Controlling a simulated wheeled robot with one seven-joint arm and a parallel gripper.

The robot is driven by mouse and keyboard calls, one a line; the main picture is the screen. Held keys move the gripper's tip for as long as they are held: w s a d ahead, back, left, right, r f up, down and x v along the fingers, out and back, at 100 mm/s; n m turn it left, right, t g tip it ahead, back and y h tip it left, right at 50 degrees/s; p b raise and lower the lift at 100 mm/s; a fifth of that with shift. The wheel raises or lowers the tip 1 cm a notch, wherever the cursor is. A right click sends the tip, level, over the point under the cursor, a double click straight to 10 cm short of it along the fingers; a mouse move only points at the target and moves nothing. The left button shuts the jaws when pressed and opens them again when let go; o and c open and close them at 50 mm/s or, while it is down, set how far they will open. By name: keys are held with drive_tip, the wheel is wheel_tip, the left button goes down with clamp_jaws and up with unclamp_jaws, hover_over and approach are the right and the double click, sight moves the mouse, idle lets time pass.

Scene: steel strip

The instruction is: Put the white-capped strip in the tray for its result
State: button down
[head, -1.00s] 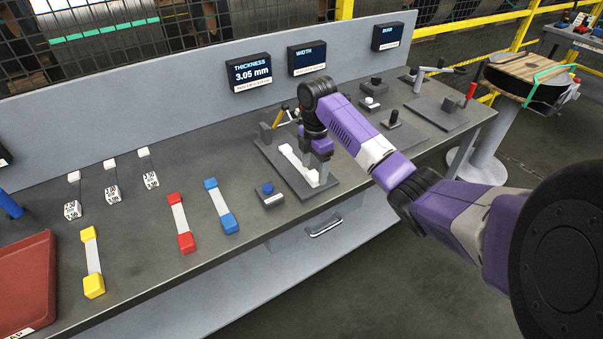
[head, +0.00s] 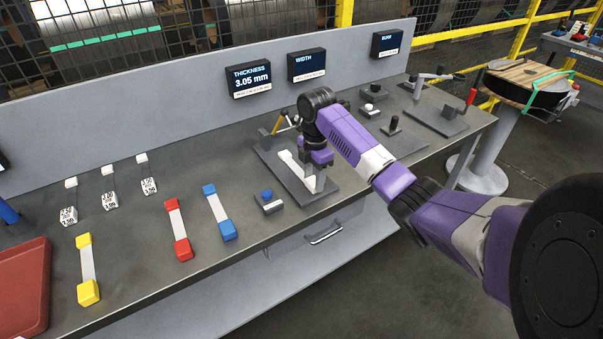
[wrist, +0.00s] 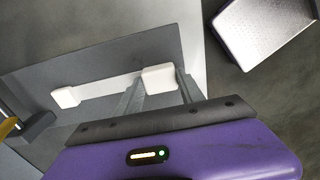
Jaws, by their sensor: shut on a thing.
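The white-capped strip (head: 297,167) is at the grey plate of the thickness fixture (head: 325,193) on the bench. In the wrist view, its pale strip (wrist: 108,87) runs from a far white cap to a near one. My gripper (head: 316,180) is shut on the near white cap (wrist: 158,77), with one finger on each side. I cannot tell whether the strip rests on the plate or is slightly above it. A red tray (head: 18,300) lies at the bench's left end, partly out of frame. The thickness display (head: 248,80) reads 3.05 mm.
Yellow-capped (head: 88,265), red-capped (head: 178,228) and blue-capped (head: 219,212) strips lie left of the fixture. Three small white-tagged pieces lie behind them. A blue-button block (head: 268,201) stands beside the fixture. The width (head: 306,64) and burr (head: 387,43) displays show no value.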

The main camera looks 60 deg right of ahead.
drive_tip(key=shift+r+p, duration=2.75)
drive_tip(key=shift+r, duration=0.3)
drive_tip(key=shift+f, duration=0.1)
drive_tip(key=c, duration=1.4)
unclamp_jaws()
drive_tip(key=shift+c, duration=0.2)
drive_tip(key=c, duration=0.7)
clamp_jaws()
